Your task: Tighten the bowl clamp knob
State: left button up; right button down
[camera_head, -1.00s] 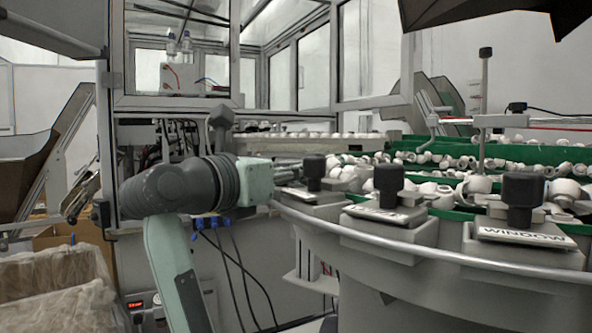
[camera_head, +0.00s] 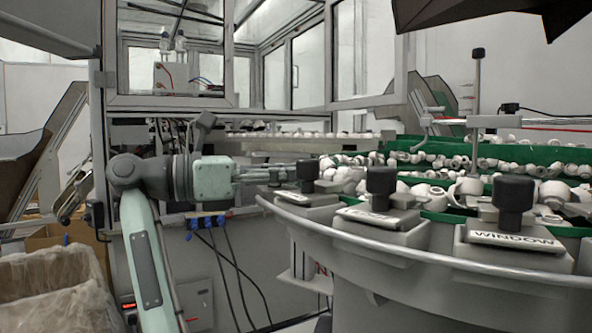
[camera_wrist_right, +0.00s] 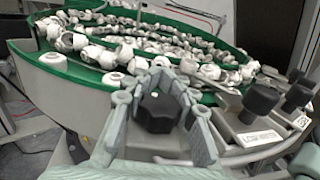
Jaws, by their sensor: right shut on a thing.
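My right gripper (camera_head: 283,173) reaches in from the left to the bowl's rim in the head view. In the right wrist view its two fingers (camera_wrist_right: 160,88) are shut on a black lobed clamp knob (camera_wrist_right: 160,112), one finger on each side. My left gripper is in neither view.
The round grey bowl (camera_head: 400,250) has green tracks full of white caps (camera_head: 430,193). A metal rail curves along its front edge. A bag-lined bin (camera_head: 50,285) stands at the lower left. Cables hang below my arm. A glazed enclosure (camera_head: 170,102) stands behind.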

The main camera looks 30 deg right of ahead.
jog(key=shift+s+a+m+g+y, duration=0.1)
jog(key=shift+s+m+g+y, duration=0.1)
jog(key=shift+m+g, duration=0.3)
jog(key=shift+s+m+g+y, duration=0.1)
jog(key=shift+m+g+y, duration=0.15)
jog(key=shift+g, duration=0.45)
jog(key=shift+s+a+m+g, duration=0.1)
jog(key=shift+m+g, duration=0.35)
jog(key=shift+g, duration=0.05)
jog(key=shift+m+g+y, duration=0.3)
jog(key=shift+g+y, duration=0.05)
jog(key=shift+g, duration=0.15)
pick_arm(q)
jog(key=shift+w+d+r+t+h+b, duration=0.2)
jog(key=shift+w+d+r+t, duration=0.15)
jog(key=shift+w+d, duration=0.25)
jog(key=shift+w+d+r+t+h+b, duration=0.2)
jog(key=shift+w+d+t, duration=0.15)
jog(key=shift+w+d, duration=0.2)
pick_arm(e)
jog(key=shift+s+a+m+g+y, duration=0.1)
jog(key=shift+s+m+g+y, duration=0.1)
jog(key=shift+m+g+y, duration=0.3)
jog(key=shift+s+a+m+g+y, duration=0.15)
jog(key=shift+m+g+y, duration=0.2)
jog(key=shift+g, duration=0.25)
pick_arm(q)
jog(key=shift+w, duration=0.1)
